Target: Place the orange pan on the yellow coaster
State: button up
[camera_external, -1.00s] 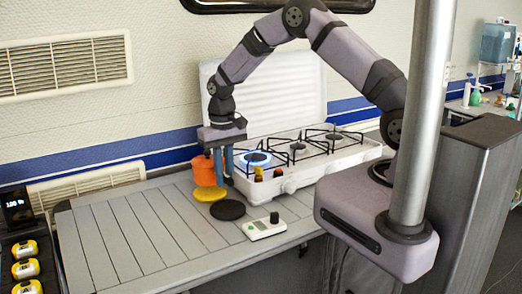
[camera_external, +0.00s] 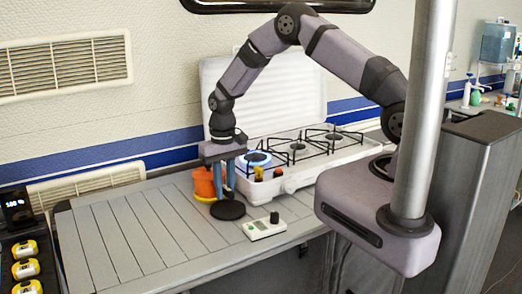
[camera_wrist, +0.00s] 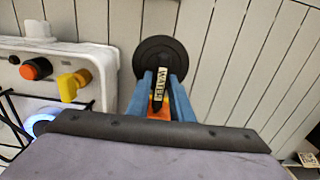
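The orange pan (camera_external: 204,184) is over the yellow coaster (camera_external: 203,199), whose front edge shows below it. I cannot tell whether the pan touches the coaster. My gripper (camera_external: 224,194) points down at the pan's right side. In the wrist view, its blue fingers (camera_wrist: 161,80) flank a dark handle with a "WATER" label (camera_wrist: 160,84) and appear closed on it. A bit of orange pan (camera_wrist: 158,115) shows between the fingers; the rest is hidden by the gripper body.
A black round coaster (camera_external: 228,210) lies just in front of the gripper. A white device with a black knob (camera_external: 265,227) is at the front edge. The gas stove (camera_external: 310,163) stands to the right, with a blue flame lit. The left counter (camera_external: 125,235) is clear.

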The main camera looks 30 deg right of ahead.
jog(key=shift+o, duration=0.9)
jog(key=shift+r, duration=0.15)
notch_tip(320, 180, up, 12)
jog(key=b, duration=0.4)
